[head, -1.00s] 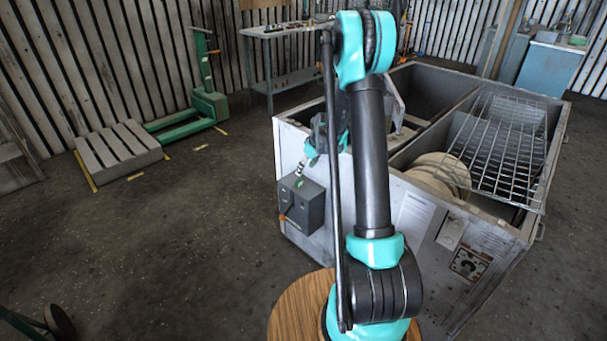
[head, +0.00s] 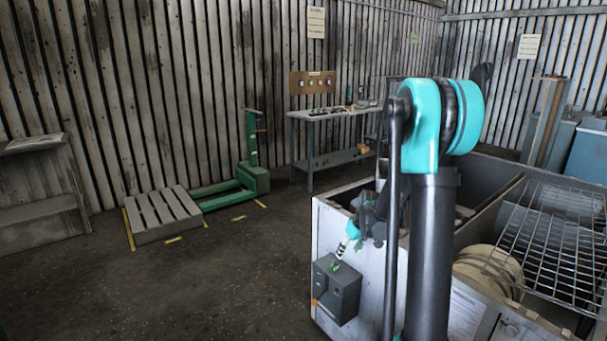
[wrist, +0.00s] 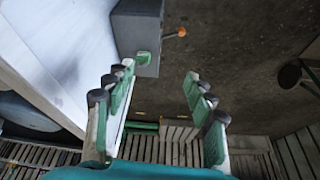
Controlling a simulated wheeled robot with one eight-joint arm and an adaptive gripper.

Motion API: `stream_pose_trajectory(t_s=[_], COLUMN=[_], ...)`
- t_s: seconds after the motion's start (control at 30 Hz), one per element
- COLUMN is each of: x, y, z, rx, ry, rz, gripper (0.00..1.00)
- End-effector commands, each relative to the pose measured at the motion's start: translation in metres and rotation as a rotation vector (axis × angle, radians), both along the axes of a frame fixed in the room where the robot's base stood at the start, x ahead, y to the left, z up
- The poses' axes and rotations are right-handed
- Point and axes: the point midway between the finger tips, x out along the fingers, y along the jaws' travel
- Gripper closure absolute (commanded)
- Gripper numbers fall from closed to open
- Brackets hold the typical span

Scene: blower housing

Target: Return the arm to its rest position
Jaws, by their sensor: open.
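My arm (head: 430,250) rises in front of the blower housing (head: 335,225), a pale metal cabinet with an open top. Its teal upper joint stands high, and the forearm runs down behind it, partly hidden. My gripper (wrist: 160,75) is open in the wrist view, with nothing between its green-and-white fingers. In the head view the gripper (head: 345,243) is small, just above a grey box (head: 337,290) on the housing's left side. In the wrist view the grey box (wrist: 137,30) with an orange knob is close to the left fingertip; I cannot tell if they touch.
A wire rack (head: 550,230) and pale round part (head: 487,272) lie in the housing's right compartment. A workbench (head: 325,115) stands behind. A pallet (head: 162,213) and green pallet truck (head: 255,180) are at left. The floor left of the housing is clear.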

Motion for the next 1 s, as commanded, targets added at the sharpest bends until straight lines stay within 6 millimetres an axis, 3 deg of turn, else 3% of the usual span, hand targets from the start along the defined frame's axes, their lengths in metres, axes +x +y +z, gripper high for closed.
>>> stream_pose_trajectory(t_s=[0.03, 0.3, 0.5, 0.7, 0.83, 1.0], x=[-0.019, -0.107, -0.174, -0.237, -0.266, -0.283], y=[0.001, 0.0, -0.003, -0.007, -0.009, -0.011], z=[0.009, 0.036, 0.041, 0.035, 0.027, 0.021], rx=[-0.003, -0.006, -0.006, -0.004, -0.003, -0.003], ry=[0.002, 0.012, 0.011, 0.006, 0.002, -0.002], rz=[-0.024, -0.169, -0.276, -0.377, -0.427, -0.46], gripper=[0.45, 0.45, 0.45, 0.45, 0.45, 0.45])
